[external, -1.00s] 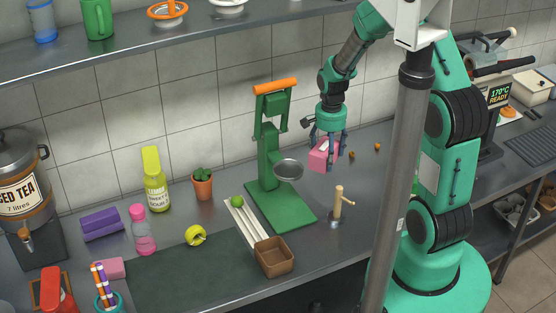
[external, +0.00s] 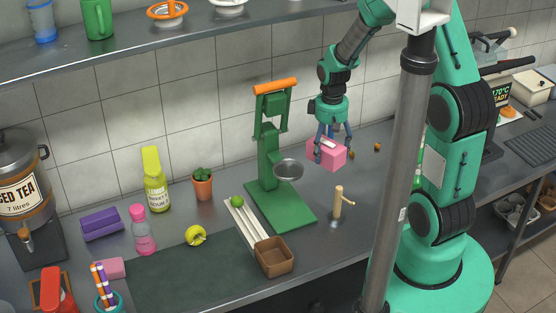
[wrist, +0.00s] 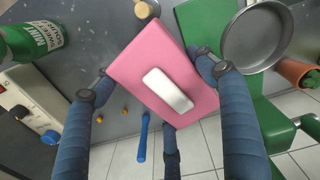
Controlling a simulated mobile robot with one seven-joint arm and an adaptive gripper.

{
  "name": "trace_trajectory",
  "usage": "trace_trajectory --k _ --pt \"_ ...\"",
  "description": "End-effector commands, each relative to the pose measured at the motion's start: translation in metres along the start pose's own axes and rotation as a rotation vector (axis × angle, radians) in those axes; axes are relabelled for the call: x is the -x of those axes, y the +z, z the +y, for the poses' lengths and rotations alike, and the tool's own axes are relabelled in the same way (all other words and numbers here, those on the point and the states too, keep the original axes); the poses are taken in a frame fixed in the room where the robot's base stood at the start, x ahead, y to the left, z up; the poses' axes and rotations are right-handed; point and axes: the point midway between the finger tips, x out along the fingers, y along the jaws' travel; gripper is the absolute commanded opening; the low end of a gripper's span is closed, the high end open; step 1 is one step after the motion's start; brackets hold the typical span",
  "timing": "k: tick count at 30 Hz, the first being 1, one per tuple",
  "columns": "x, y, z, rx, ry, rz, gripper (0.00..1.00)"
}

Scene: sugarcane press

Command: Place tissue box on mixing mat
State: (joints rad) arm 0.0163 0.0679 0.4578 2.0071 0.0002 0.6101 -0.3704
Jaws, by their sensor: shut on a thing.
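The pink tissue box (external: 327,153) with a white tissue on top is held between the fingers of my gripper (external: 333,140), above the counter to the right of the green press. In the wrist view the box (wrist: 190,62) fills the space between the blue fingers of my gripper (wrist: 158,80). The mixing mat is probably the dark green mat (external: 190,274) lying flat at the front left of the counter, well to the left of my gripper. Its surface looks bare.
The green press (external: 268,165) stands between my gripper and the mat. A shelf (external: 130,56) runs above.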

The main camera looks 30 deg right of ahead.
Motion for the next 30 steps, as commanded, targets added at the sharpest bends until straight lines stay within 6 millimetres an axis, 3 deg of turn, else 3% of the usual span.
trace_trajectory --k 6,19,30 --pt "0.011 0.006 -0.007 0.229 0.0 0.001 0.43" --pt "0.024 0.013 -0.023 0.496 0.001 0.001 0.43" --pt "0.022 0.016 -0.062 0.475 0.0 0.001 0.43"
